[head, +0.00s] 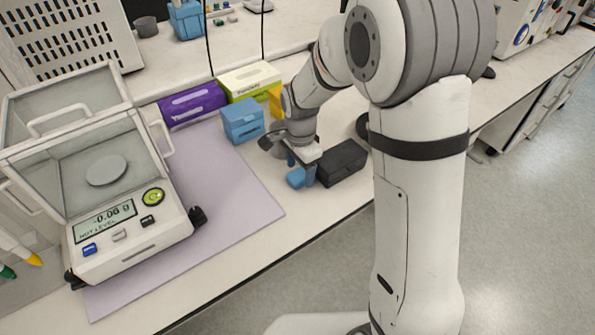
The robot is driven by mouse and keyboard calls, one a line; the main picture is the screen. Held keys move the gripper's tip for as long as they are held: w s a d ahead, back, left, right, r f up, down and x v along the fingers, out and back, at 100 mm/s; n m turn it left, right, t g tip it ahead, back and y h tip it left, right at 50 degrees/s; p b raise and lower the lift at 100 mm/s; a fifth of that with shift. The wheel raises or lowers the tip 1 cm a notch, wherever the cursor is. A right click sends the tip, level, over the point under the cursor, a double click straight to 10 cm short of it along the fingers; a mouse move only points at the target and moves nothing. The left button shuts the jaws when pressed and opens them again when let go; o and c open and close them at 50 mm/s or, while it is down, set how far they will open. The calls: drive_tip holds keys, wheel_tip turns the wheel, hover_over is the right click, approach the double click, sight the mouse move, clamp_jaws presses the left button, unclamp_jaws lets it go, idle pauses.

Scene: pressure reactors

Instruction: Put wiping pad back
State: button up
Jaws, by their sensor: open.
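My gripper (301,169) is open and points down at the bench, just left of a dark grey box (345,163). A small blue block (296,179), which looks like the wiping pad, lies low at the gripper's fingertips. The fingers partly cover it, and I cannot tell whether they touch it. The dark box sits close on the right of the fingers; whether it is a holder for the pad is not clear.
A balance (108,225) with a glass shield stands at left on a lilac mat (245,205). Behind the gripper are a blue box (243,122), a purple box (192,104) and a yellow-green box (249,80). The mat's right part is clear; the bench's front edge is near.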

sight(300, 174)
wheel_tip(300, 174, up, 11)
drive_tip(key=s+d+r+n+t, duration=0.1)
drive_tip(key=s+d+n, duration=0.4)
drive_tip(key=s+d, duration=0.2)
drive_tip(key=s+d+r+n+t, duration=0.1)
drive_tip(key=s+d+n, duration=0.5)
drive_tip(key=s, duration=0.6)
drive_tip(key=shift+s+d+r+t, duration=0.2)
drive_tip(key=shift+d+r+t, duration=0.1)
drive_tip(key=shift+d+r, duration=0.15)
